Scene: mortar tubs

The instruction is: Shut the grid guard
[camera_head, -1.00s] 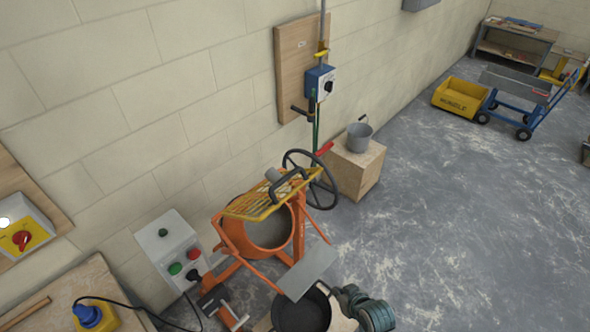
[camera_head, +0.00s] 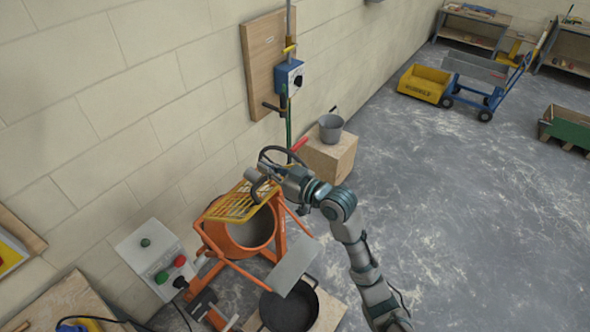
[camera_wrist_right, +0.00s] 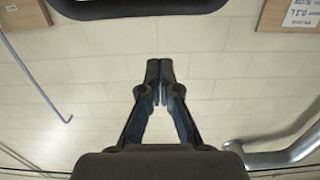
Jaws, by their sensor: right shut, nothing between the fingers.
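The grid guard (camera_head: 232,206) is a yellow mesh on the orange mixer (camera_head: 214,240). It stands raised and tilted above the drum mouth (camera_head: 252,232), which shows open below it. My right gripper (camera_head: 256,178) is at the guard's upper edge, its fingers shut and empty; whether it touches the guard is unclear. In the right wrist view the shut fingertips (camera_wrist_right: 160,68) point at the pale wall. A dark curved bar (camera_wrist_right: 135,8) crosses the top of that view, apart from the fingertips in the picture. My left gripper is out of view.
A dark handwheel (camera_head: 270,152) is partly hidden behind my right arm. A control box (camera_head: 155,258) stands left of the mixer, a black pan (camera_head: 290,308) in front. A grey bucket (camera_head: 331,128) sits on a wooden block (camera_head: 330,158).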

